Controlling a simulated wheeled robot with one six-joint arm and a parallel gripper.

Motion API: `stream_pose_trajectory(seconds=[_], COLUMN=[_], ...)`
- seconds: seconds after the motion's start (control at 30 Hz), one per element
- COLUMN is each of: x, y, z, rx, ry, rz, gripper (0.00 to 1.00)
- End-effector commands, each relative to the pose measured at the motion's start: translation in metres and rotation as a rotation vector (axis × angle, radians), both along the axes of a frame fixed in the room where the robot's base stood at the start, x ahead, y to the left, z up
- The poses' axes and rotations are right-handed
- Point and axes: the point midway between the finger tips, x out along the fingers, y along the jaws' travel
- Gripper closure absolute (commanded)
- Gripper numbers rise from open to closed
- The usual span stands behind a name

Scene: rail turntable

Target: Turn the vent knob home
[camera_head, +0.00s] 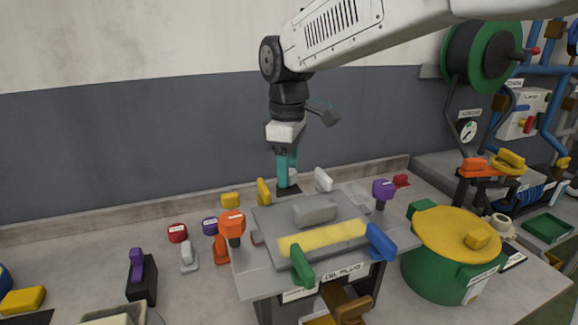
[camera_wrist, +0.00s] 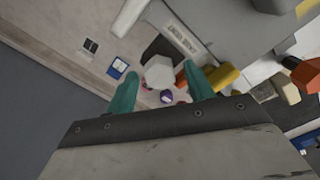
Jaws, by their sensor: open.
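My gripper (camera_head: 286,180) points down behind the grey plated stand (camera_head: 345,215), with its teal fingers apart. In the wrist view my gripper (camera_wrist: 165,74) is open, and a pale hexagonal knob (camera_wrist: 158,72) shows between the fingertips. A black base (camera_wrist: 160,48) lies beside that knob; a dark base (camera_head: 288,191) also shows under the fingers in the head view. I cannot tell whether the fingers touch the knob. A label strip (camera_wrist: 180,38) near it is too small to read surely, so I cannot confirm it is the vent knob.
Around the stand are a white handle (camera_head: 323,180), a yellow handle (camera_head: 264,191), a purple knob (camera_head: 383,189), an orange knob (camera_head: 232,223), a blue handle (camera_head: 380,241) and a green handle (camera_head: 302,265). A green pot (camera_head: 430,272) stands right. The wall is close behind.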

Motion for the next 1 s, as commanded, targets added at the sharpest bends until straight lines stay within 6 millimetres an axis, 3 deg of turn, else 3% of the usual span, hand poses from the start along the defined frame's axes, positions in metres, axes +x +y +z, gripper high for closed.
stream_pose_trajectory(seconds=[0.2,0.37,0.73,1.0], x=[0.0002,0.0003,0.0002,0.0002], y=[-0.0011,-0.0016,-0.0021,-0.0022], z=[-0.0004,-0.0003,-0.0002,0.0], rx=[0.0,0.0,-0.001,-0.001], ry=[0.0,0.0,0.0,0.0], rz=[-0.002,-0.002,-0.042,-0.203], gripper=[0.47,0.92,0.92,0.92])
